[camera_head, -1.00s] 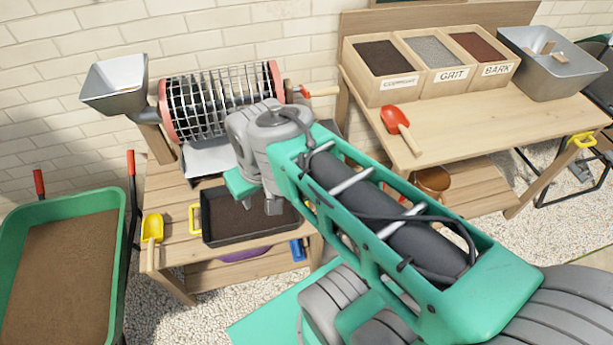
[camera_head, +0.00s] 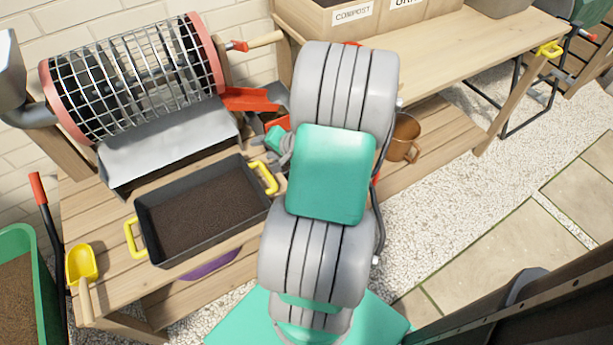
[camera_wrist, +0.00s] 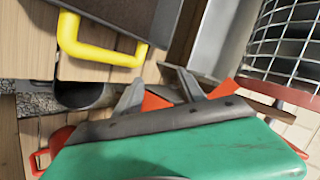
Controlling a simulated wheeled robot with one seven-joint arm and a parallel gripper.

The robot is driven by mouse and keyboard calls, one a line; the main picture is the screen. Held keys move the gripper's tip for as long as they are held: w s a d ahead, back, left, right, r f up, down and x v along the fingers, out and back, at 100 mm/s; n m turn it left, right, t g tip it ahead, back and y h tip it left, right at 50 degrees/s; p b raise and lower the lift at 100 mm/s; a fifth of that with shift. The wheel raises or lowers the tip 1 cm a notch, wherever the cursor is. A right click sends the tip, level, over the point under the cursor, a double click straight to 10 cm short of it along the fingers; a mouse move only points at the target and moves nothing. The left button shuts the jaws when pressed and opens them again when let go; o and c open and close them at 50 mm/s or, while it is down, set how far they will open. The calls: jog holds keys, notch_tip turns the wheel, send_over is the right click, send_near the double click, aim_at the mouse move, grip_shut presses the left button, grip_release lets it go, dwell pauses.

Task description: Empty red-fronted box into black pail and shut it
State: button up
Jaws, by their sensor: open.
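My gripper (camera_wrist: 160,90) is open in the wrist view, its two grey fingertips apart, with nothing held between them. A red surface (camera_wrist: 155,101) shows just beyond and between the fingertips; I cannot tell whether they touch it. In the head view, a red front (camera_head: 279,123) shows low beside my gripper, partly hidden by my arm, and is possibly the red-fronted box. A dark round vessel (camera_wrist: 80,94) lies left of the fingers in the wrist view; it may be the black pail. The inside of the box is not visible.
A black tray of soil (camera_head: 205,262) with yellow handles sits on the wooden bench, below a wire drum sieve (camera_head: 130,80). A red chute-like piece (camera_head: 250,99) is close to my gripper. A yellow scoop (camera_head: 82,265) lies at left. A brown mug (camera_head: 403,137) is on the lower shelf.

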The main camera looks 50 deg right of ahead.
jog(key=s+d+f+m+t+h+b, duration=0.1)
jog(key=s+d+f+m+h+b, duration=0.15)
jog(key=d+f+m, duration=0.2)
jog(key=s+d+f+m+t+h+b, duration=0.1)
jog(key=s+d+f+m+h, duration=0.1)
jog(key=s+d+f+m, duration=0.3)
jog(key=shift+w+d+f+n+b, duration=0.45)
jog(key=shift+w+d+b, duration=0.2)
jog(key=shift+w, duration=1)
jog(key=shift+w+d+f+n+b, duration=0.3)
jog(key=shift+w+d+f+b, duration=0.3)
jog(key=shift+w, duration=1.05)
jog(key=shift+w+d+f+n+b, duration=0.4)
jog(key=shift+w+d+b, duration=0.3)
jog(key=shift+w, duration=0.95)
jog(key=shift+c, duration=0.4)
jog(key=c, duration=0.8)
jog(key=shift+f, duration=0.1)
grip_shut()
